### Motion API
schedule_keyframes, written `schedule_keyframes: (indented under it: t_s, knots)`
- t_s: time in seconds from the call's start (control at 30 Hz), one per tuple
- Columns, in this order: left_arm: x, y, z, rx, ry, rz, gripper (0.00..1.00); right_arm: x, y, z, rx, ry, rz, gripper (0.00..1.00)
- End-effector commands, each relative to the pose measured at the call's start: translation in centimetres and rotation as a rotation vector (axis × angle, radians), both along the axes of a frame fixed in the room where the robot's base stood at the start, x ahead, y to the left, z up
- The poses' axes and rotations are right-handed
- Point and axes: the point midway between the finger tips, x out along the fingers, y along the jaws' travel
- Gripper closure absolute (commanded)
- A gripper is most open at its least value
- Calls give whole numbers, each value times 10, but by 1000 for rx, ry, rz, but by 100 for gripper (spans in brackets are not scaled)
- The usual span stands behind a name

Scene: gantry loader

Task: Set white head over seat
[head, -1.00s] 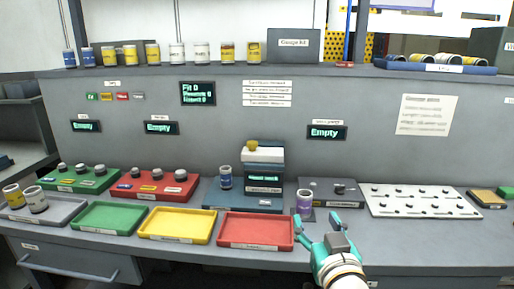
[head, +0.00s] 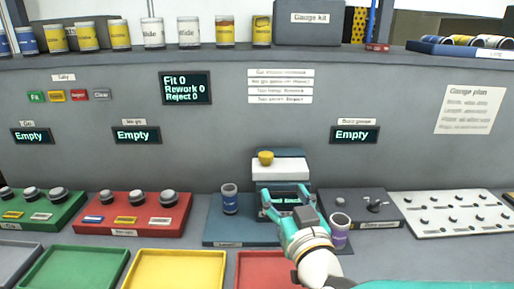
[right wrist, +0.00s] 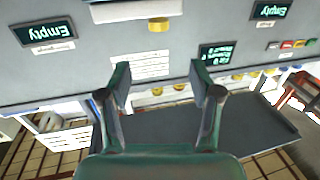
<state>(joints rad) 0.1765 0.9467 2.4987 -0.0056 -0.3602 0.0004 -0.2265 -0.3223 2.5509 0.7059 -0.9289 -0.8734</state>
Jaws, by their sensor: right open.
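The white head (head: 290,169) is a white block with a yellow knob (head: 265,157), on top of a dark stand on a blue base (head: 222,236). It also shows at the top of the right wrist view (right wrist: 128,10), upside down. My right gripper (head: 286,198) is open and empty, in front of the stand and below the white head. Its fingers hide most of the stand's display, and the seat cannot be made out. A blue-labelled can (head: 230,199) stands upright on the base, left of the stand. My left gripper is not in view.
A purple-labelled can (head: 340,232) stands close right of my right gripper. A grey box with small knobs (head: 350,203) is right of the stand, then a white pegged board (head: 455,213). Red (head: 250,262), yellow (head: 175,262) and green (head: 72,262) trays lie in front.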

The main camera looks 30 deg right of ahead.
Motion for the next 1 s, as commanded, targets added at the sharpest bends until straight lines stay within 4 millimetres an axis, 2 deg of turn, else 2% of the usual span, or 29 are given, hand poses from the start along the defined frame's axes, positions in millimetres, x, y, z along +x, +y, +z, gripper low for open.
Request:
schedule_keyframes:
  t_s: [0.17,0.37,0.4,0.47,0.8,1.0]
  knots:
    - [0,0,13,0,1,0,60,6,-6,4,-6,4,-13,36]
    - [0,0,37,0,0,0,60,27,-16,3,-2,9,-14,36]
    - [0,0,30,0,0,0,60,36,-19,-1,-2,4,-14,36]
    - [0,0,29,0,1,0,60,48,-24,-2,-1,4,-14,36]
    - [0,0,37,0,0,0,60,117,-49,0,1,3,-12,36]
    - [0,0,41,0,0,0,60,144,-59,0,0,2,-11,36]
